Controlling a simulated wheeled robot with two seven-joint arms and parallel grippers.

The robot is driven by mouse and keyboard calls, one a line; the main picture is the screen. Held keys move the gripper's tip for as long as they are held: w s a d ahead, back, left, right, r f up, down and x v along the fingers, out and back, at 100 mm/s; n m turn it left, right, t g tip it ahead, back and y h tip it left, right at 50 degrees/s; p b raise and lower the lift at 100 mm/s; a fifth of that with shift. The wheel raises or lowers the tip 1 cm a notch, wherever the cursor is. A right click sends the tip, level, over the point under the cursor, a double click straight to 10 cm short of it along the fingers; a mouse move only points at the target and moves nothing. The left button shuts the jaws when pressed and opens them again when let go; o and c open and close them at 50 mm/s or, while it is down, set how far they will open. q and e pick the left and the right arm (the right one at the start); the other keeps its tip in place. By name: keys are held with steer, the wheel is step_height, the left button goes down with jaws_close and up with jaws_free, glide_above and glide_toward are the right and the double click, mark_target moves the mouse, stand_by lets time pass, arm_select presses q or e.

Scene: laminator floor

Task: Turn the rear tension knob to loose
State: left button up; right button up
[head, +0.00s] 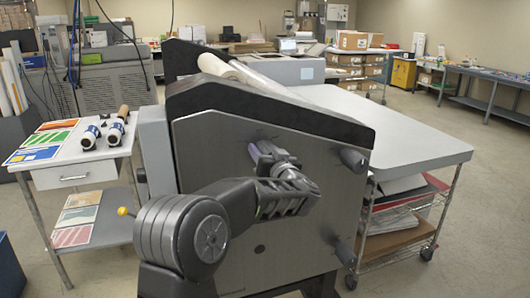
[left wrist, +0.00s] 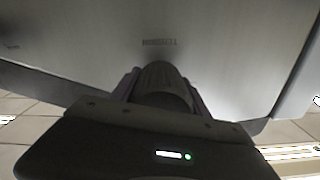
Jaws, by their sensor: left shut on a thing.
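The laminator (head: 265,235) stands before me with its grey side panel facing the head camera. My left gripper (head: 264,153) reaches to the upper middle of this panel and is shut on a dark ribbed tension knob (left wrist: 160,80). In the left wrist view the knob sits between the two fingers, close to the panel. In the head view the gripper largely hides it. I cannot tell its setting from a mark. Another dark knob (head: 353,160) sticks out at the panel's upper right, and one more (head: 345,254) is at the lower right. My right gripper is not in view.
A white side table (head: 82,174) with colour sheets and two rolls stands at the left. A grey-topped wire cart (head: 425,150) stands close on the right, with boards below. Stacked boxes and a workbench (head: 490,78) are farther back. Open floor lies at the right.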

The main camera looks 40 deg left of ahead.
arm_select(q)
steer(key=shift+f+n+b, duration=0.1)
steer(key=shift+n+b, duration=0.2)
steer(key=shift+n, duration=0.1)
steer(key=n+b, duration=0.1)
steer(key=n, duration=0.1)
steer(key=shift+n+b, duration=0.3)
steer(key=shift+b, duration=0.05)
steer(key=n+b, duration=0.2)
steer(key=n, duration=0.1)
steer(key=shift+f+n, duration=0.1)
steer(key=shift+n, duration=0.3)
steer(key=n+b, duration=0.3)
steer(key=shift+n+b, duration=0.9)
steer(key=shift+n, duration=0.9)
steer(key=o, duration=1.4)
steer(key=shift+c, duration=0.2)
steer(key=shift+s+d, duration=0.1)
